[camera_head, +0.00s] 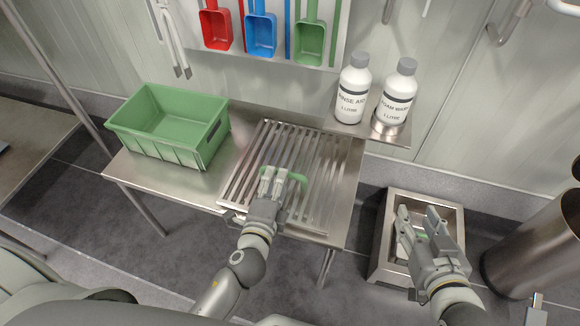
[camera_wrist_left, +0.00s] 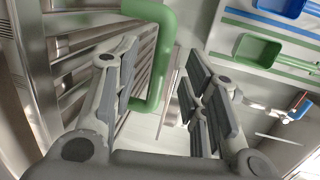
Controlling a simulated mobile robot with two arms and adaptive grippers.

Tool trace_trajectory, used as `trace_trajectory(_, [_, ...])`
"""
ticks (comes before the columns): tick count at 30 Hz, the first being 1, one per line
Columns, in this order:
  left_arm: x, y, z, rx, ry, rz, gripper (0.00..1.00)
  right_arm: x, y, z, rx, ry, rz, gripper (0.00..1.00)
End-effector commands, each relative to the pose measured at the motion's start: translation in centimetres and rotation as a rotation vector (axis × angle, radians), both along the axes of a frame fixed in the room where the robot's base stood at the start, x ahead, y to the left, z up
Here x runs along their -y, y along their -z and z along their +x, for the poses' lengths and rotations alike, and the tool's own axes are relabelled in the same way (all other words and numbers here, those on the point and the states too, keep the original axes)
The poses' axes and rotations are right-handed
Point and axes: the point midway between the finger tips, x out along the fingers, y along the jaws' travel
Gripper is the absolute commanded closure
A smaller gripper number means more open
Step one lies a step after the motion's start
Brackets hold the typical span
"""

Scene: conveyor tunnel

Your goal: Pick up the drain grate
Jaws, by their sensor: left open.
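The drain grate (camera_head: 255,150) is a metal slatted panel lying on the steel table, with a green loop handle (camera_head: 298,180) standing from it. My left gripper (camera_head: 275,174) is over the grate at the handle. In the left wrist view its fingers (camera_wrist_left: 165,85) are open, and the green handle (camera_wrist_left: 165,50) shows between them, closer to the left finger. I cannot tell whether they touch it. Part of the handle is hidden behind the gripper in the head view. My right gripper (camera_head: 420,214) is open over a steel basin, away from the grate.
A green crate (camera_head: 160,150) stands left of the grate on the table (camera_head: 135,170). Two white bottles (camera_head: 352,95) (camera_head: 397,97) stand on a shelf behind right. Scoops (camera_head: 261,36) hang on the wall. The steel basin (camera_head: 382,240) is on the right, beside a metal cylinder (camera_head: 530,250).

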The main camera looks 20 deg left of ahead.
Motion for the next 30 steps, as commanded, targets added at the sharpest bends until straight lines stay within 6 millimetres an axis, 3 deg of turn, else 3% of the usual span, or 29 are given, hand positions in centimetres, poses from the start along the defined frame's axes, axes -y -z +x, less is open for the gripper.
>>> trace_trajectory(9, [-0.2, 0.7, 3.7, 0.001, 0.001, 0.001, 0.59, -0.6, -2.1, 1.1, 0.121, -0.009, 0.029, 0.60])
trace_trajectory(19, [-0.2, 0.7, 4.2, 0.000, 0.000, 0.000, 0.59, -0.7, -2.4, 1.2, 0.136, -0.009, 0.033, 0.60])
trace_trajectory(28, [-0.2, 0.7, 4.1, 0.000, 0.000, 0.000, 0.98, -0.7, -2.4, 1.2, 0.135, -0.009, 0.032, 0.60])
trace_trajectory(30, [-0.2, 0.7, 4.1, 0.000, 0.000, 0.000, 1.00, -0.7, -2.4, 1.2, 0.135, -0.009, 0.032, 0.60])
